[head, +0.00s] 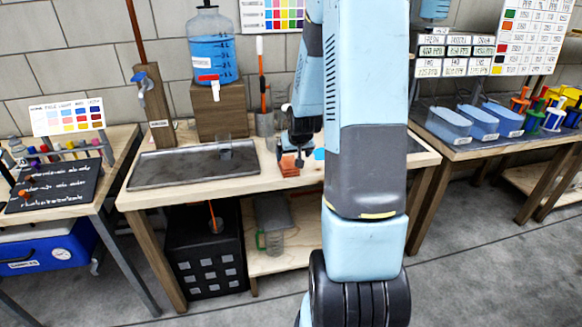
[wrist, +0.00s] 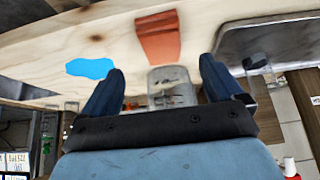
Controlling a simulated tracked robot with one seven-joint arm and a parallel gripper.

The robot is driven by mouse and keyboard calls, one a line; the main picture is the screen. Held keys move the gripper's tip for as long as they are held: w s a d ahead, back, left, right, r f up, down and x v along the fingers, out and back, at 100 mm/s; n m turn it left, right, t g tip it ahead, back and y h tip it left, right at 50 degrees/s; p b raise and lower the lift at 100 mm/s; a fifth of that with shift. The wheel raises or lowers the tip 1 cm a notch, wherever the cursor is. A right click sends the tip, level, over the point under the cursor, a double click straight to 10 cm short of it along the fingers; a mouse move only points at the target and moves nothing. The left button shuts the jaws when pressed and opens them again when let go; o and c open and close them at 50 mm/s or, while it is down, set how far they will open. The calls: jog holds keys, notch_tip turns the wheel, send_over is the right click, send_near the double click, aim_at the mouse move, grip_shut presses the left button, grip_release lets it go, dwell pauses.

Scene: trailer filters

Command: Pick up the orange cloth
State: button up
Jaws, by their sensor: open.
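The orange cloth (head: 289,165) lies on the middle wooden table, to the right of the metal tray. In the wrist view the orange cloth (wrist: 158,38) lies flat on the wood, ahead of the gap between my fingers. My gripper (head: 298,158) hangs just above or beside the cloth in the head view; the exact gap cannot be told. My arm hides the table to the right of the cloth in the head view.
A dark metal tray (head: 190,166) lies left of the cloth, with a clear cup (head: 224,149) on it. A blue patch (wrist: 90,68) lies near the cloth. A blue-filled dispenser (head: 213,58) and an orange-handled tool in a holder (head: 265,122) stand behind.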

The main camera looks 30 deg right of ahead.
aim_at(289, 164)
jog(key=x, duration=0.4)
jog(key=shift+w+f, duration=0.1)
jog(key=shift+f, duration=0.15)
jog(key=shift+w+x, duration=0.15)
jog(key=shift+x, duration=1.2)
jog(key=shift+w+x, duration=0.15)
jog(key=shift+x, duration=1.2)
jog(key=shift+r, duration=0.2)
jog(key=c, duration=1)
jog(key=shift+c, duration=0.2)
